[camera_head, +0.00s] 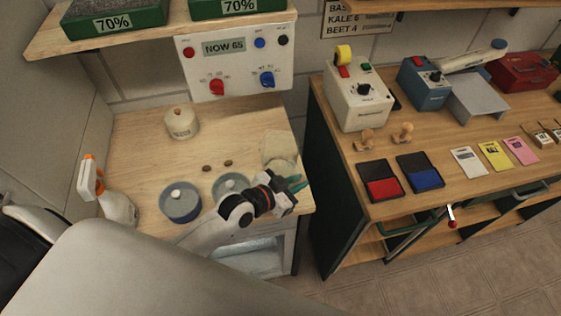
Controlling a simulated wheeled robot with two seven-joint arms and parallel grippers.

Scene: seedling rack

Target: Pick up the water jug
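A pale, cloudy container (281,146) that looks like the water jug stands near the right edge of the left wooden bench (140,140). Its lower part is partly hidden by my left gripper, and I cannot make out a handle. My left gripper (296,184), with teal fingertips, is just in front of and below it in the camera_head view. The fingers point to the right, near the bench's right edge. The finger gap is too small to read, and I cannot tell whether they touch the jug. My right gripper is not in view.
A white and orange spray bottle (118,207), a grey-blue lidded pot (181,203), another pot (231,186) and a cream lidded jar (182,123) stand on the bench. A control panel (235,57) hangs behind. A gap separates the right-hand bench (350,153).

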